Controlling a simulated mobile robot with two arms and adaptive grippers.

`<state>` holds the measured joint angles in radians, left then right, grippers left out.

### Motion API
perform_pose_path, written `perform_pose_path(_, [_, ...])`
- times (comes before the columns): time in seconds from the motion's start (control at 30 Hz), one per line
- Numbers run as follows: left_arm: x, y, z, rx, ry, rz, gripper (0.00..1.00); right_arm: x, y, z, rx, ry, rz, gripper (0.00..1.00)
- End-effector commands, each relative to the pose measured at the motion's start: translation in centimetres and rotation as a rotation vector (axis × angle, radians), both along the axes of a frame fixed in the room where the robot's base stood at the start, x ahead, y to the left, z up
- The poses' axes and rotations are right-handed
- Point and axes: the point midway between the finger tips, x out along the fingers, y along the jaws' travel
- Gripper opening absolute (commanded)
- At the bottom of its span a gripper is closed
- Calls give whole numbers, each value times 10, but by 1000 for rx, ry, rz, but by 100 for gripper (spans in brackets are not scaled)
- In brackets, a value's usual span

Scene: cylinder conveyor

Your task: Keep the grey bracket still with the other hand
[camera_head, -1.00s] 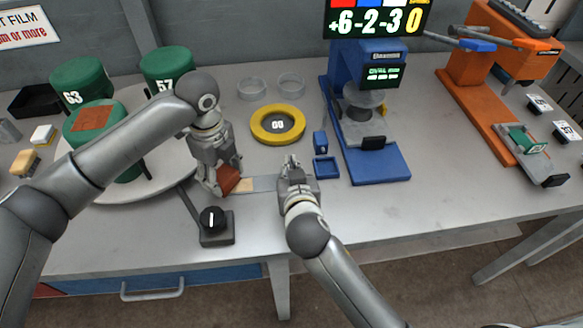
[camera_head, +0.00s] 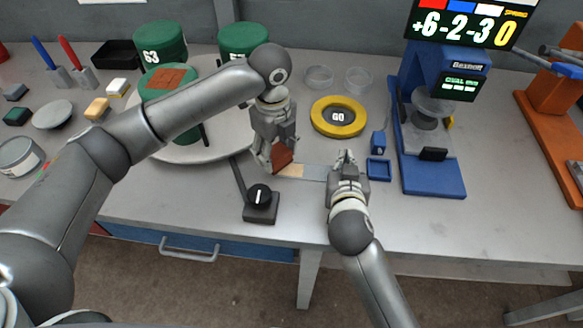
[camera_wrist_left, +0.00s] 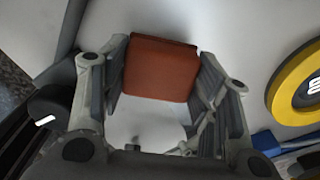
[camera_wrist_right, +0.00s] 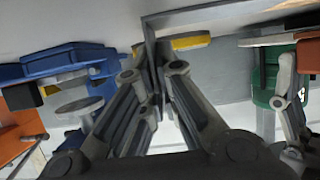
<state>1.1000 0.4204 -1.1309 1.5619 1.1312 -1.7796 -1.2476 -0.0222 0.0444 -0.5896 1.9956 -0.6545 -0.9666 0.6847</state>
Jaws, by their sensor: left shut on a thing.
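The grey bracket (camera_head: 314,172) lies flat on the table between my grippers in the head view, with a tan patch (camera_head: 292,170) at its left end. In the right wrist view the bracket (camera_wrist_right: 215,13) shows an L shape, with one leg running down between the fingers. My right gripper (camera_head: 345,160) has its fingers close together around that leg. My left gripper (camera_head: 272,160) is shut on a red-brown block (camera_head: 281,157), which also shows between its fingers in the left wrist view (camera_wrist_left: 160,69). The block is at the tan end; contact is unclear.
A black knob box (camera_head: 261,206) stands in front of my left gripper. Behind are a round white platform (camera_head: 175,152) with green drums, a yellow ring (camera_head: 338,116) and a blue press (camera_head: 435,177). A small blue tray (camera_head: 379,169) sits close right of my right gripper.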

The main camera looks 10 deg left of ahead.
Motion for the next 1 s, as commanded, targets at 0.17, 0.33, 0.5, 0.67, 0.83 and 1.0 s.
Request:
perform_pose_path(0.17, [0,0,15,-1,-1,-1,33,-2,-1,-6,-4,14,-2,0])
perform_pose_path(0.33, [0,0,29,0,-2,-1,33,-2,-1,-6,-4,14,-2,0])
perform_pose_path(0.5, [0,0,42,0,0,-1,33,-2,-1,-6,-4,14,-2,0])
perform_pose_path(0.67, [0,0,54,0,-1,0,33,-2,-1,-6,-4,14,-2,0])
perform_pose_path(0.83, [0,0,59,0,0,0,33,-2,-1,-6,-4,14,-2,0])
perform_pose_path(1.0, [0,0,59,0,0,-1,33,-2,-1,-6,-4,14,-2,0])
